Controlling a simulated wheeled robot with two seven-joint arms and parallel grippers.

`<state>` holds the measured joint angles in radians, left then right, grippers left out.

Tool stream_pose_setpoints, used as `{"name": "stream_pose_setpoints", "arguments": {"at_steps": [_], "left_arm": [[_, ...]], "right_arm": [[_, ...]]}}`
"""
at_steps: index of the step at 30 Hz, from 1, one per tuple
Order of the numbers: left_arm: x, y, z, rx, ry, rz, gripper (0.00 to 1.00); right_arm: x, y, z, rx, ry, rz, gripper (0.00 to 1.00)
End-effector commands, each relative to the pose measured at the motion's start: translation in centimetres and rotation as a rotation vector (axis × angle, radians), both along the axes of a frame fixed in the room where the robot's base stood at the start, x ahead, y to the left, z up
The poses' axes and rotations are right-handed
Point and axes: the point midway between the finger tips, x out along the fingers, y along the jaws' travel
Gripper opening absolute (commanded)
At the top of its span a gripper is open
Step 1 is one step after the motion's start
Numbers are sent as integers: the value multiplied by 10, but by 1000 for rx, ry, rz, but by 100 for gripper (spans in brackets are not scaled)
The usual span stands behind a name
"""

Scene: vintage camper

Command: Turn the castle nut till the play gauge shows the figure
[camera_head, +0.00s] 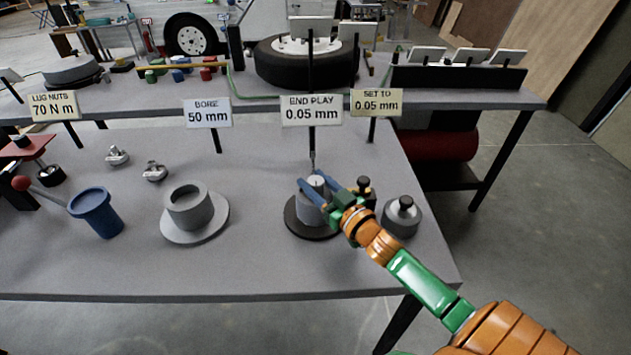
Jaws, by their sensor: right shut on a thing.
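A grey hub (309,212) stands on a round black base (297,228) at the table's right half. A pale stub (316,182) shows at its top. My right gripper (318,187) reaches in from the lower right with its blue fingers on either side of this stub. It is shut on the castle nut there, and the fingers mostly hide the nut. The play gauge sign (311,110) behind the hub reads "END PLAY 0.05 mm". The figure sign (376,102) beside it reads "SET TO 0.05 mm". My left gripper is out of view.
A grey lidded pot with a black knob (402,215) stands close right of the hub. A flanged grey ring (187,209) and a blue cup (96,213) stand to the left. A back bench (440,97) carries a tyre (305,65). The table's front strip is clear.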

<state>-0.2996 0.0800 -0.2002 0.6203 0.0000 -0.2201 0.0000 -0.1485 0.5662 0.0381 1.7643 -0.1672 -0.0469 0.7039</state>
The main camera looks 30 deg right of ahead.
Motion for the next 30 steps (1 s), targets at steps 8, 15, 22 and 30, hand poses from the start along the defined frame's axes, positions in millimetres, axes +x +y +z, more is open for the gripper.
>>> {"name": "stream_pose_setpoints", "arguments": {"at_steps": [8,15,22,30], "left_arm": [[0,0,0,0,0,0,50],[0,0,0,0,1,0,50],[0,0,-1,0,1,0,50],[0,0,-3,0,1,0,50]], "right_arm": [[0,0,0,-2,-1,-1,76],[0,0,0,-1,0,-1,76],[-22,-1,-2,0,3,-1,76],[-63,-2,-2,0,2,-1,76]]}}
